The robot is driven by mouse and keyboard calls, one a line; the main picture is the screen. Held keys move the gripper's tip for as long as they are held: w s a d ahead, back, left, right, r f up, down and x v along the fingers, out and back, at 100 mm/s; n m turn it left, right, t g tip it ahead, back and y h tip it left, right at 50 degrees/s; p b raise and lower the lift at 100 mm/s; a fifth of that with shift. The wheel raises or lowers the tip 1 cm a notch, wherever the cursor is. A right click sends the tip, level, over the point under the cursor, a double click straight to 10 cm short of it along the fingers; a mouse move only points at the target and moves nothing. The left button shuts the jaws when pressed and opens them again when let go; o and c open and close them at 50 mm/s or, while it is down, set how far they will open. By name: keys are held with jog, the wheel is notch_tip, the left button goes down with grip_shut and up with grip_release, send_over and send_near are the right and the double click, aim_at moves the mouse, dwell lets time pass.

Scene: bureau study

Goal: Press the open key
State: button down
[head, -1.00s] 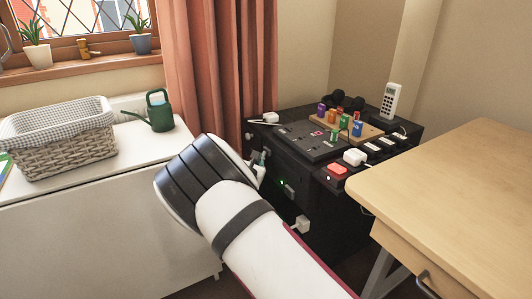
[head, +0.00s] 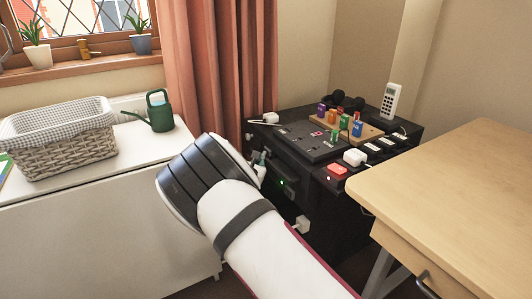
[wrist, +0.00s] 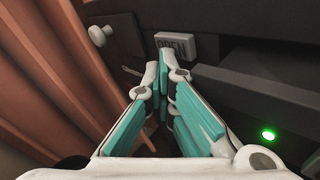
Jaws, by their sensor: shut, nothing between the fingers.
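My gripper (wrist: 166,65) is shut and empty, its teal-padded fingers together and pointing at the front of the black cabinet (wrist: 225,22). A dark tray-like part (wrist: 265,75) sticks out to the right of the fingers. A green light (wrist: 268,135) glows below it. In the head view my gripper (head: 262,160) is partly hidden by my arm, beside the protruding dark part (head: 287,176).
A pale knob (wrist: 97,36) and the orange curtain (head: 220,75) are left of the fingers. The cabinet top (head: 290,118) carries switches, coloured pieces and a white remote (head: 390,101). A wooden desk (head: 470,165) stands right; a white cabinet (head: 90,225) stands left.

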jog(key=shift+s+a, duration=0.4)
jog(key=shift+a, duration=0.15)
jog(key=shift+s+a+p, duration=0.25)
jog(key=shift+s+a, duration=0.45)
jog(key=shift+a, duration=0.35)
jog(key=shift+s+a+p, duration=0.25)
jog(key=shift+s+a, duration=0.45)
jog(key=shift+a, duration=0.3)
